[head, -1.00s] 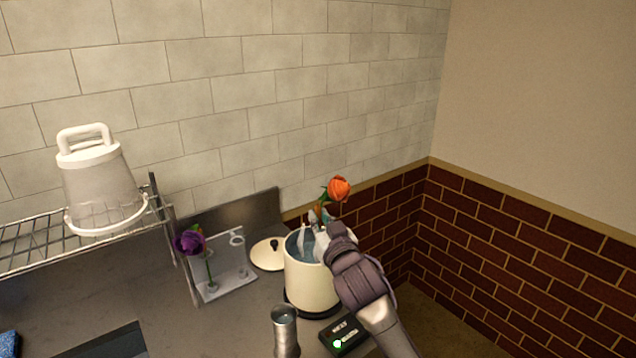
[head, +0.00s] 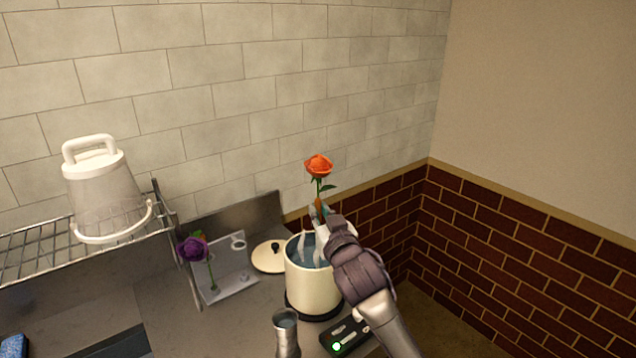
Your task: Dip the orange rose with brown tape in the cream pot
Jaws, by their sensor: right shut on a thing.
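The orange rose (head: 319,166) stands nearly upright above the back right of the cream pot (head: 312,286). My right gripper (head: 318,212) is shut on its stem, at a brownish band that looks like the tape. The lower stem is hidden behind the gripper, so I cannot tell whether its end is in the pot. The pot is open and holds bluish liquid. My left gripper is not in view.
A cream lid (head: 268,257) lies behind the pot. A metal cup (head: 286,335) and a black control box (head: 345,337) stand in front. A wire shelf (head: 60,240) carries an upturned bucket (head: 103,185).

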